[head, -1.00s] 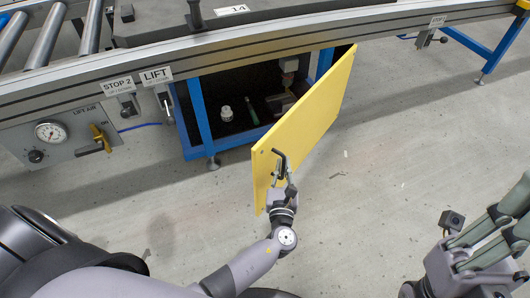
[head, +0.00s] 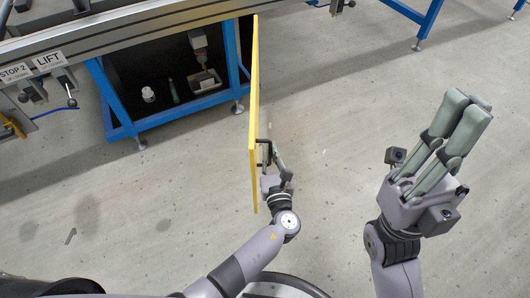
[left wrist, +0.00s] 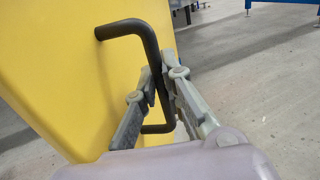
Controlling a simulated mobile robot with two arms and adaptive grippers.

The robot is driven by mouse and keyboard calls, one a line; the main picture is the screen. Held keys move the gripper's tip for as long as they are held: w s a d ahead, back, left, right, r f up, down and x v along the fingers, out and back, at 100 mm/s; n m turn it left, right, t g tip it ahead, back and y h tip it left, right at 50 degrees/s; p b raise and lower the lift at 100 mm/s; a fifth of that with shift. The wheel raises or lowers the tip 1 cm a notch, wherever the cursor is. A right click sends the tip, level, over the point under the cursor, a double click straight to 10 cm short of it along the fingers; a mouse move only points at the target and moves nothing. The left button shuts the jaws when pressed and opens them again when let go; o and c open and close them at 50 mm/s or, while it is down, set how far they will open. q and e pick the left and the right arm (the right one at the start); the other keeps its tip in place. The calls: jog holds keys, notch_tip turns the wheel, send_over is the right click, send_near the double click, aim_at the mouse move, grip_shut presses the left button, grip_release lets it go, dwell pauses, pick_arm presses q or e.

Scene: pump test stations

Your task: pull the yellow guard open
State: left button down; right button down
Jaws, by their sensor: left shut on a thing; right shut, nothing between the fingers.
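The yellow guard (head: 254,120) stands swung out from the blue frame, seen nearly edge-on in the head view. Its black handle (left wrist: 148,60) is a bent bar on the guard's face, clear in the left wrist view. My left gripper (head: 270,160) is shut on the handle, with its fingers on either side of the bar; it also shows in the left wrist view (left wrist: 160,95). My right gripper (head: 470,115) is shut and empty, raised over the floor on the right, apart from the guard.
The opening under the bench holds a white container (head: 148,94), a green cylinder (head: 174,91) and a device in a tray (head: 204,82). Blue legs (head: 232,60) frame it. LIFT and STOP 2 levers (head: 70,90) are at left. Floor right of the guard is clear.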

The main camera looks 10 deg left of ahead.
pick_arm(q)
jog(key=shift+w+d, duration=0.15)
jog(key=shift+d, duration=0.1)
jog(key=shift+a, duration=0.1)
jog(key=c, duration=2)
grip_release()
jog(key=shift+o, duration=0.2)
jog(key=v, duration=1.2)
jog(key=shift+d, duration=0.2)
jog(key=shift+c, duration=0.4)
